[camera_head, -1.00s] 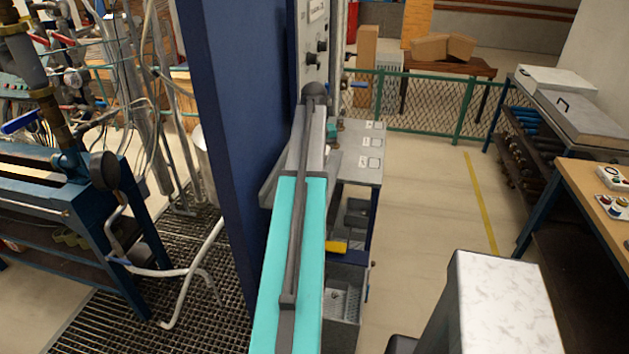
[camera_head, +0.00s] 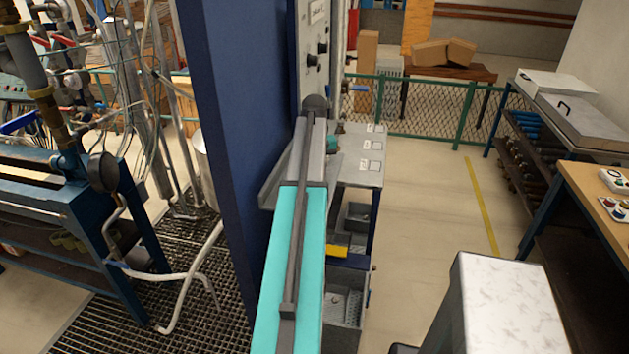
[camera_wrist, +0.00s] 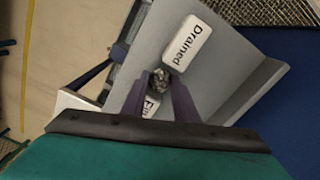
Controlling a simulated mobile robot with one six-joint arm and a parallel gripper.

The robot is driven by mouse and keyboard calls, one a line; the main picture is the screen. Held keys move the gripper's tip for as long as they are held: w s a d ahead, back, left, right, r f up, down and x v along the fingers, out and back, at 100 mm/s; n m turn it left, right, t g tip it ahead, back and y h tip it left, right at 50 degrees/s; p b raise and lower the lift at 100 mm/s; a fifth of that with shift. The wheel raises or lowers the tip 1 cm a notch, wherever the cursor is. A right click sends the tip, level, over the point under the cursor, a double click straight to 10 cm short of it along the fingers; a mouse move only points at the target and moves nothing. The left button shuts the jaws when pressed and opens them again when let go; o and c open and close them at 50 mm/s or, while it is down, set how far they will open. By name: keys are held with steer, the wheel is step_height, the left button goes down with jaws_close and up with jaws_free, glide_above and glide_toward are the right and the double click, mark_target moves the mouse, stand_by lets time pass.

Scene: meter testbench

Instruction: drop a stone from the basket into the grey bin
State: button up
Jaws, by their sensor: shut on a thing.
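My gripper (camera_wrist: 161,82) is shut on a small dark grey, rough stone (camera_wrist: 160,75) held between its two dark fingertips in the wrist view. The stone is over or close to a pale grey surface (camera_wrist: 217,75) with white labels. One label reads "Drained"; the other is partly hidden behind the fingers. In the head view, the fingers and stone are too small or hidden to make out. I cannot tell which is the task's grey bin, and I cannot identify the basket.
A tall blue panel (camera_head: 228,150) stands left of the bench. A yellow part (camera_head: 337,251) is below it. A white-topped block (camera_head: 507,300) stands at the front right, with a wooden table (camera_head: 593,190) beyond. The floor (camera_head: 425,200) between is clear.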

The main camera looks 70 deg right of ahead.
steer(key=shift+f, duration=0.1)
steer(key=o, duration=1.1)
steer(key=shift+c, duration=0.2)
step_height(320, 180, up, 12)
steer(key=p, duration=0.7)
